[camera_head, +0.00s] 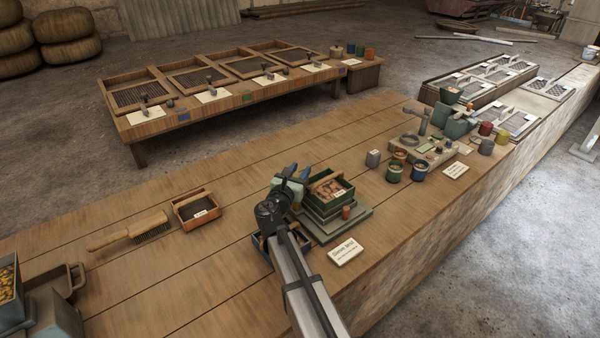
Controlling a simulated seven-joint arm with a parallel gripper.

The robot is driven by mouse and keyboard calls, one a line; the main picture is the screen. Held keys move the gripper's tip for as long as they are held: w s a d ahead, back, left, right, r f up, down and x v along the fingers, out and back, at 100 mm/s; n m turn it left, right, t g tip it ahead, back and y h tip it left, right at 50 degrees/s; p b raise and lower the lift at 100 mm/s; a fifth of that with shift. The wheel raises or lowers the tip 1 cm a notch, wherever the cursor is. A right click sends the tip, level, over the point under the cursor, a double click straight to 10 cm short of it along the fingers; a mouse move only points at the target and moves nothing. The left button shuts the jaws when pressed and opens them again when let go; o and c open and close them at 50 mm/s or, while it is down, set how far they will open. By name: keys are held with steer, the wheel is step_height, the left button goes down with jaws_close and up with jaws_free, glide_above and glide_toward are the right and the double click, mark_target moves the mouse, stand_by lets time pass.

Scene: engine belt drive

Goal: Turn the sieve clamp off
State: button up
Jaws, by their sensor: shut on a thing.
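Several wood-framed sieves with dark mesh (140,95) lie in a row on a low wooden bench (240,99) at the back left. Small dark upright levers on pale cards stand at their front edge, one of them at the left (145,101). They look like clamps; their on or off setting is too small to tell. My gripper (297,174) is over the near bench, well apart from these levers, beside a green box with a wooden handle (330,188). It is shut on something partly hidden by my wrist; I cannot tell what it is.
The near bench (220,260) holds a brush (128,231), an orange-rimmed tray (195,208), a label card (345,251) and several small pots (393,173). White-framed sieves (515,122) lie at the right. Bare planks lie left of my arm.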

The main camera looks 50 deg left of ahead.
steer(key=shift+s+a+n+g+y, duration=0.15)
steer(key=shift+n+g+y, duration=1)
steer(key=shift+y, duration=0.15)
steer(key=shift+s+a+n+g+y, duration=0.1)
steer(key=shift+n+g+y, duration=1.05)
steer(key=shift+y, duration=0.15)
steer(key=shift+n+g+y, duration=0.3)
steer(key=shift+g+y, duration=0.1)
steer(key=shift+g, duration=0.1)
steer(key=o, duration=1)
steer(key=shift+c, duration=0.2)
steer(key=shift+s, duration=0.1)
steer(key=v, duration=1.3)
steer(key=shift+s+d, duration=0.25)
